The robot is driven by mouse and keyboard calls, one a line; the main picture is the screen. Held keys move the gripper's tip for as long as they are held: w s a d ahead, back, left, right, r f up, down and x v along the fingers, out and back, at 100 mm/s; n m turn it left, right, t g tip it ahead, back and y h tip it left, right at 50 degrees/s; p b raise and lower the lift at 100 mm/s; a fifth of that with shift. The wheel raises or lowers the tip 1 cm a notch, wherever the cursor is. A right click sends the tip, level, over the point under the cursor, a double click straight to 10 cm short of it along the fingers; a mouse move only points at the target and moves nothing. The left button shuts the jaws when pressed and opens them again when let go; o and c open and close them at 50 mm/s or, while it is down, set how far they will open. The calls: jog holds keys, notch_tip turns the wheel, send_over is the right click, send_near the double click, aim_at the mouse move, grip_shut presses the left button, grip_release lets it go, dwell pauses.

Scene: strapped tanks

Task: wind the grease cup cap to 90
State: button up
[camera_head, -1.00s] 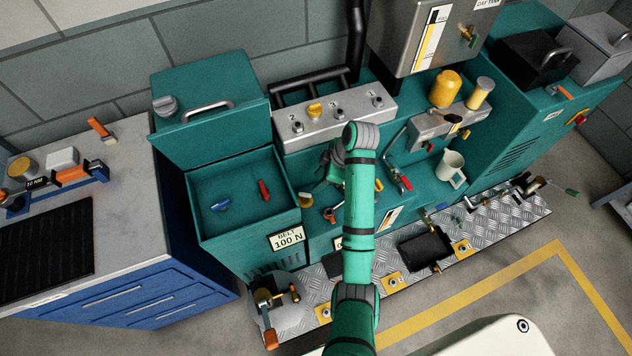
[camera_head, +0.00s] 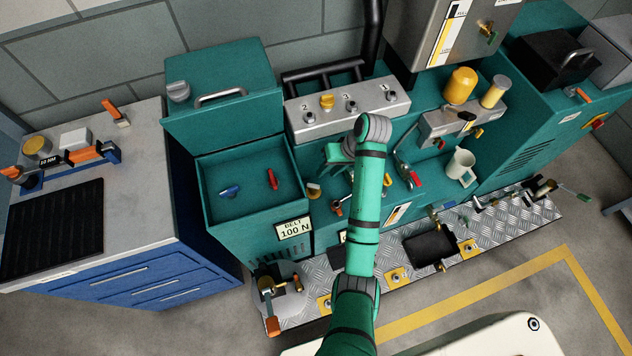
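My gripper (camera_head: 334,168) is at the end of the green arm, over the middle of the green bench. It is partly hidden by my wrist, and its fingertips are too small and covered to tell whether they are open. I cannot pick out the grease cup cap with certainty. A yellow knob (camera_head: 327,101) sits on the numbered grey manifold (camera_head: 350,110), behind my gripper and apart from it. No 90 mark can be read.
An open green bin (camera_head: 208,166) with a blue and a red handle stands left. A yellow cup (camera_head: 460,85) and a white mug (camera_head: 460,165) are right. A tread-plate step with brass fittings and a black tray (camera_head: 430,247) runs along the front. Floor beyond is clear.

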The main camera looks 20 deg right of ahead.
aim_at(314, 185)
jog(key=a+f+m, duration=0.1)
jog(key=f+m, duration=0.2)
jog(key=m, duration=0.4)
jog(key=w+a+f+m, duration=0.1)
jog(key=f+m, duration=0.2)
jog(key=m, duration=0.5)
jog(key=w+a+f+m, duration=0.1)
jog(key=f+m, duration=0.2)
jog(key=m, duration=0.5)
jog(key=shift+w+a+f, duration=0.1)
jog(key=shift+a+f, duration=0.35)
jog(key=shift+f, duration=0.05)
jog(key=shift+d, duration=0.3)
jog(key=shift+a, duration=0.15)
grip_shut()
